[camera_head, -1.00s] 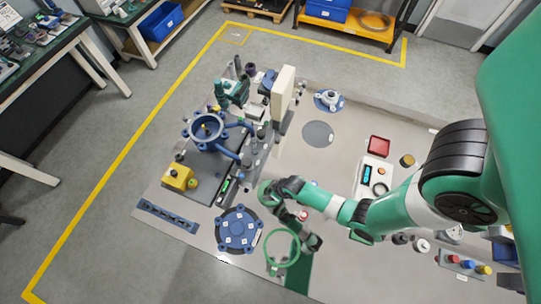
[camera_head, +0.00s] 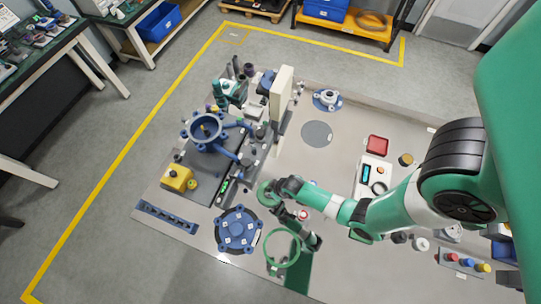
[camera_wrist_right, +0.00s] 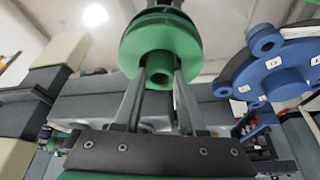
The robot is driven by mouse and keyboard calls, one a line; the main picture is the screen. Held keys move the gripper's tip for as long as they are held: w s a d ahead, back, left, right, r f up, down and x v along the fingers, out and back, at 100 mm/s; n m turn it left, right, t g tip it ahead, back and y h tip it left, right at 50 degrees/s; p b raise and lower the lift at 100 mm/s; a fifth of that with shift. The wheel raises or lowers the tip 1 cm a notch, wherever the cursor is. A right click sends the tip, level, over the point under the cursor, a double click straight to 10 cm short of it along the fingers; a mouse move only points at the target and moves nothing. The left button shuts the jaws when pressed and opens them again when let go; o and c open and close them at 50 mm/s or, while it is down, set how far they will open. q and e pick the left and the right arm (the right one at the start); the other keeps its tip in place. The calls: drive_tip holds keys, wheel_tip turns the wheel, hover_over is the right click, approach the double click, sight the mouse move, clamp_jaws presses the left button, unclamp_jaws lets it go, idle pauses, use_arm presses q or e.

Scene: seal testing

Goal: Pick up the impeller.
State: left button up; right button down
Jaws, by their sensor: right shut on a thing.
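The impeller (camera_wrist_right: 160,42) is a green disc with a round hub, seen large in the right wrist view. My right gripper (camera_wrist_right: 160,74) is shut on it, with one grey finger on each side of the hub. In the head view, a green disc (camera_head: 266,192) shows at the left of my right wrist. The fingertips are hard to make out in the head view. My left gripper is not in view.
A blue flanged part (camera_head: 238,230) with white labels lies left of my right wrist. A thin green ring (camera_head: 283,247) stands over the green mat. A press with a beige column (camera_head: 283,95) and a blue bowl (camera_head: 205,130) stand farther back. A grey disc (camera_head: 317,134) has free table around it.

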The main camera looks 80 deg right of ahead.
wheel_tip(320, 180, up, 4)
drive_tip(key=shift+f+p, duration=0.25)
drive_tip(key=shift+p, duration=0.6)
drive_tip(key=s+a+r+p, duration=0.5)
drive_tip(key=s+a+r, duration=0.2)
drive_tip(key=s+r, duration=0.2)
drive_tip(key=shift+s+a+r, duration=0.3)
drive_tip(key=shift+s+a, duration=0.1)
drive_tip(key=shift+s, duration=0.8)
